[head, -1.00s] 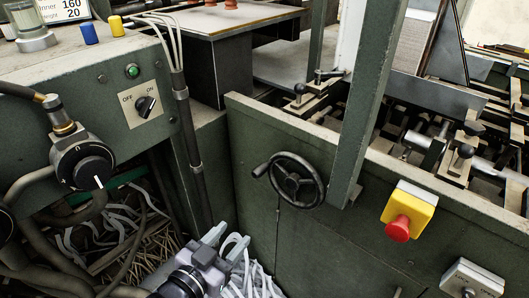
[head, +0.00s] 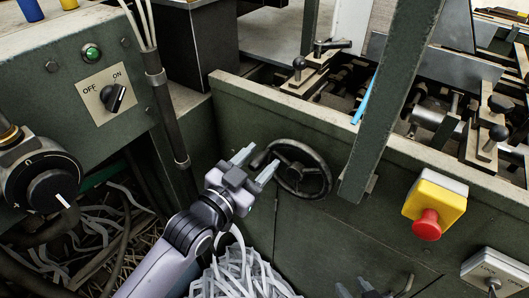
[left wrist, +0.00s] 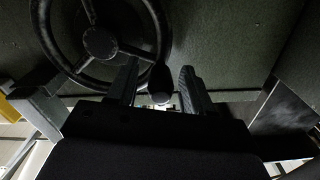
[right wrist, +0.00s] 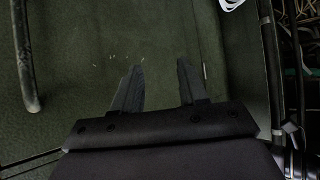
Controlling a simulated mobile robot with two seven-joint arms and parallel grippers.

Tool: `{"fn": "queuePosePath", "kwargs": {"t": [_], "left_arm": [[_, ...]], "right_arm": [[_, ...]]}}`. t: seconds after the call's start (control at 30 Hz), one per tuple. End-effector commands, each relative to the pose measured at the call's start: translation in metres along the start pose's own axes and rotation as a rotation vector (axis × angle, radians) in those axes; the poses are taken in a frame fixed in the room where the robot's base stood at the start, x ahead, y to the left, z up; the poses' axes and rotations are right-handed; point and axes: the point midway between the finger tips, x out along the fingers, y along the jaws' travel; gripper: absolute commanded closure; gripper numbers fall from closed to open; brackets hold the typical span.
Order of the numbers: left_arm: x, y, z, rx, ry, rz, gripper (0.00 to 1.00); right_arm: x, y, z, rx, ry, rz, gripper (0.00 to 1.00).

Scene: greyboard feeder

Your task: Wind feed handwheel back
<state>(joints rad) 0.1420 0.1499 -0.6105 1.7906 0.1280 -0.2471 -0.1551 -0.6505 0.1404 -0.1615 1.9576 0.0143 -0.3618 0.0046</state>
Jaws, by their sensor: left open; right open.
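The feed handwheel (head: 318,187) is a black spoked wheel on the green machine panel. Its crank handle sticks out at the rim's left side. My left gripper (head: 256,165) is open at that handle. In the left wrist view the dark handle (left wrist: 160,82) lies between the two spread fingers (left wrist: 160,70), with no clear contact on either. The handwheel's hub and spokes (left wrist: 99,42) show at upper left there. My right gripper (head: 352,284) is at the bottom edge, mostly cut off. In the right wrist view it is open and empty (right wrist: 158,70), facing a green panel.
A red emergency button on a yellow box (head: 427,222) and a grey switch box (head: 495,270) are right of the handwheel. A green post (head: 372,130) stands close to its right. An OFF/ON switch (head: 113,97) is at left. Paper strips (head: 240,275) lie below my left arm.

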Motion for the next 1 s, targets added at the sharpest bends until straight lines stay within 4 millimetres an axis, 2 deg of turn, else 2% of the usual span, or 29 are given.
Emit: {"fn": "queuePosePath", "kwargs": {"t": [0.2,0.57,0.7,0.73,1.0], "left_arm": [[0.021,0.0,-0.001,-0.001,0.002,0.0,0.49],[0.025,0.0,0.0,-0.001,0.0,0.0,0.49],[0.025,0.0,0.0,-0.001,0.001,-0.001,0.95],[0.025,-0.001,0.0,-0.001,0.001,-0.001,1.0],[0.025,-0.002,-0.001,-0.021,0.006,-0.003,1.0]], "right_arm": [[0.0,0.0,0.001,0.0,-0.001,0.0,0.57],[0.001,0.0,0.001,0.0,-0.002,0.0,0.57],[0.001,0.0,0.001,0.0,-0.001,0.0,0.57],[0.001,0.0,0.001,0.0,-0.001,0.0,0.57],[0.0,0.0,0.0,-0.001,-0.001,0.0,0.57]]}}
